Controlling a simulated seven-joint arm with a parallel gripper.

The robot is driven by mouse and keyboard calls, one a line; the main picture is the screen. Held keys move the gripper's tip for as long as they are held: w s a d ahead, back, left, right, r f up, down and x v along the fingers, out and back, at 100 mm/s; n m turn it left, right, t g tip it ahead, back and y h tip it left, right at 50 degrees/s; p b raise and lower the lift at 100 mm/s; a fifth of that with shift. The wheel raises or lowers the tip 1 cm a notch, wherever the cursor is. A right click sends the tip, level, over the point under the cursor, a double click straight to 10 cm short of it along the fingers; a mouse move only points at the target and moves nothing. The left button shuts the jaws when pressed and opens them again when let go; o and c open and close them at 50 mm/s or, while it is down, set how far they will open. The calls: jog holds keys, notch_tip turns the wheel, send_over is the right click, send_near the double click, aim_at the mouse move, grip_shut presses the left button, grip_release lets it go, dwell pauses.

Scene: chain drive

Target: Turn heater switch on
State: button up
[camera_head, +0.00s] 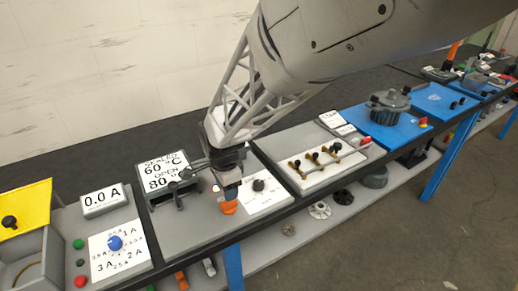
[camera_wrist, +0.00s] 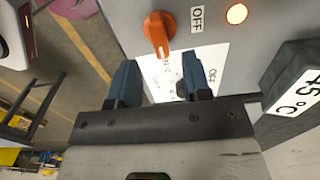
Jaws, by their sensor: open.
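An orange rotary switch (camera_wrist: 158,30) sits on a grey panel just beyond my fingertips in the wrist view, with its handle pointing down the picture. An "OFF" label (camera_wrist: 197,18) is to its right. No heater label is readable. The orange switch also shows in the head view (camera_head: 229,207), just below my gripper (camera_head: 231,190). My gripper (camera_wrist: 160,72), with its two blue fingers, is open and empty, apart from the switch. A white plate (camera_wrist: 212,55) with another "OFF" mark lies behind the fingers. Its black knob (camera_head: 258,185) shows in the head view.
An orange lamp (camera_wrist: 236,13) glows right of the switch. A dark display reading 45 °C (camera_wrist: 295,95) stands at the wrist view's right. In the head view, a temperature sign (camera_head: 166,170) and an ammeter box (camera_head: 103,200) stand left, and a valve panel (camera_head: 320,165) right.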

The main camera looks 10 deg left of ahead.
jog(key=shift+r, duration=0.95)
jog(key=shift+d+r, duration=0.15)
jog(key=shift+d, duration=0.15)
jog(key=s+d+r+n, duration=0.1)
jog(key=d+r, duration=0.3)
jog(key=d, duration=0.4)
jog(key=s+d+r+n+t, duration=0.1)
jog(key=d+r+n, duration=0.15)
jog(key=d, duration=0.45)
jog(key=s+d+r+n, duration=0.1)
jog(key=d+r, duration=0.3)
jog(key=d, duration=0.4)
jog(key=s+d+r+n, duration=0.1)
jog(key=s+d+n, duration=0.1)
jog(key=s+d, duration=0.5)
jog(key=s+d+r+n+t, duration=0.1)
jog(key=s+d+r+n, duration=0.1)
jog(key=s+d, duration=0.5)
jog(key=d, duration=0.4)
jog(key=shift+r+t, duration=0.25)
jog(key=shift+t, duration=0.05)
